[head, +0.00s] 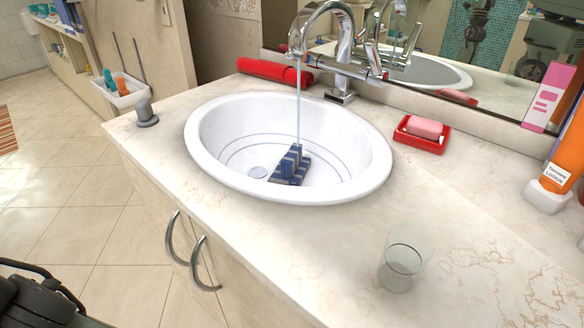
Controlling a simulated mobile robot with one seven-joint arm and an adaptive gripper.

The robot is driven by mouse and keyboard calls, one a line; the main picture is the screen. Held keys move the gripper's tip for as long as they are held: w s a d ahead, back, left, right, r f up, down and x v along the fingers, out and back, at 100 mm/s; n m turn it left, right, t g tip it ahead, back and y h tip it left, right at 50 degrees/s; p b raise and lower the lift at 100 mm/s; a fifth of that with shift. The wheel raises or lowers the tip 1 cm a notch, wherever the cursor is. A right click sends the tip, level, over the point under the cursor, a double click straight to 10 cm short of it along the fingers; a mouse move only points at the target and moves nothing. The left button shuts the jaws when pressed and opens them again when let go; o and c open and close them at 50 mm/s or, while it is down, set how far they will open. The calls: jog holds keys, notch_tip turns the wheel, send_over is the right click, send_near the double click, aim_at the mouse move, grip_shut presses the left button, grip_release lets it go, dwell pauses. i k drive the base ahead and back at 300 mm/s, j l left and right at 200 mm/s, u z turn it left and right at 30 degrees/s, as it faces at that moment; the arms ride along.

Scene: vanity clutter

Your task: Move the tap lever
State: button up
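A chrome tap (341,75) with a tall curved spout stands behind the white sink. A crossbar runs across the tap, with a handle (375,68) at its right end bearing small coloured marks. Its exact lever position is hard to tell against the mirror reflection. A thin stream of water (298,105) falls from the spout into the white basin (350,160). A dark part of my own body shows in the lower left corner, well away from the tap. I see no gripper fingertips.
A red dish (420,139) with pink soap (425,128) stands right of the tap. A clear glass (401,268) stands near the front edge. An orange lotion bottle (562,165) stands far right.

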aim_at(378, 78)
jog(key=i+j+z, duration=0.1)
jog(key=z, duration=0.25)
jog(key=j+z, duration=0.25)
jog(key=z, duration=0.15)
jog(key=i+j+z, duration=0.1)
jog(key=j+z, duration=0.25)
jog(key=l, duration=0.1)
